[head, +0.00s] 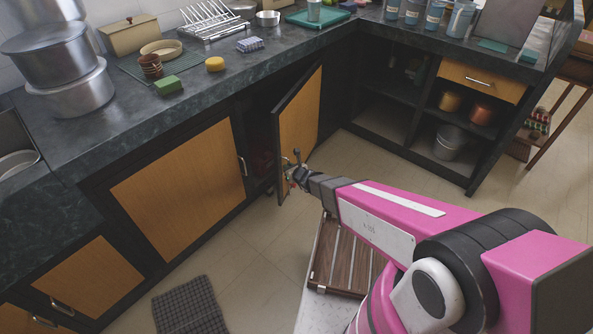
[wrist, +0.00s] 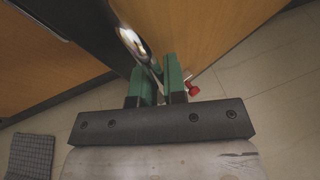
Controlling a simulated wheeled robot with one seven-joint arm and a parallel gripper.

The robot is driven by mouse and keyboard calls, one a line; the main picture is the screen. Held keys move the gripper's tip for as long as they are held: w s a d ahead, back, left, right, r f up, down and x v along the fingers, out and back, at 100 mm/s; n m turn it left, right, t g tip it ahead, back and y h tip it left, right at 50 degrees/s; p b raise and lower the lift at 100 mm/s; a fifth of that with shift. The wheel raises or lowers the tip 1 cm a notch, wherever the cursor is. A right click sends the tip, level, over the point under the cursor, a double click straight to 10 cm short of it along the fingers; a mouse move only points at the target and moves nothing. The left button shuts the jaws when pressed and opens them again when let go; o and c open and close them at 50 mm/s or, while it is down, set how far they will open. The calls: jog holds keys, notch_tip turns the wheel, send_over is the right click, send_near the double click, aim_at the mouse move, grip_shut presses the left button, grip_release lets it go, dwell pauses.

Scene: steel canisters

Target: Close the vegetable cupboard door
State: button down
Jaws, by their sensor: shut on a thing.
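The cupboard door (head: 299,115), a light wood panel with a dark edge, stands ajar under the counter, swung out into the room. A dark gap shows behind it, with a dim reddish thing (head: 261,163) inside. My gripper (head: 297,172) is at the lower free part of this door. In the wrist view, the green fingers of my gripper (wrist: 158,70) are shut on the metal door handle (wrist: 131,42), with the wood door panel (wrist: 215,30) just beyond. The part of the handle between the fingers is hidden.
A shut wood cupboard door (head: 180,185) is left of the opening. Open shelves (head: 405,92) with pots are at the right. A slatted wooden thing (head: 343,258) lies below my arm, and a dark mat (head: 190,306) is on the floor. Tiled floor (head: 250,255) before the cupboards is clear.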

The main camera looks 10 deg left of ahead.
jog(key=shift+w+a+h, duration=0.15)
jog(key=shift+a+h, duration=0.15)
jog(key=shift+a, duration=0.55)
jog(key=c, duration=1.2)
grip_release()
jog(key=shift+d, duration=0.1)
jog(key=v, duration=1)
jog(key=shift+s+d, duration=0.2)
jog(key=shift+s, duration=0.15)
